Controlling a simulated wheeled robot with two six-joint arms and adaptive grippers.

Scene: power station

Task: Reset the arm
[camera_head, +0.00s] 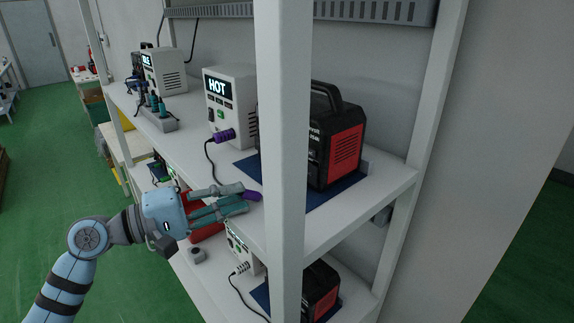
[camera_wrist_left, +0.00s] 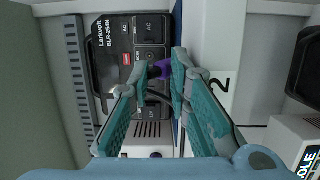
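My left gripper (camera_head: 245,197) comes in from the left at the front edge of the upper shelf. Its two teal fingers are spread, with a gap between them in the left wrist view (camera_wrist_left: 164,62). A purple plug (camera_head: 252,196) is just beyond the fingertips; in the wrist view the purple piece (camera_wrist_left: 163,70) shows between the tips. I cannot tell whether a finger touches it or whether it sits in a socket. The black and red power station (camera_head: 345,150) stands on a blue mat, partly hidden by the white post. My right gripper is not in view.
A white box marked HOT (camera_head: 230,105) with a second purple plug (camera_head: 222,136) and dark cable stands on the upper shelf (camera_head: 180,150). A white post (camera_head: 283,170) rises close right of my gripper. Another power station (camera_head: 318,290) is below. The green floor is clear at left.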

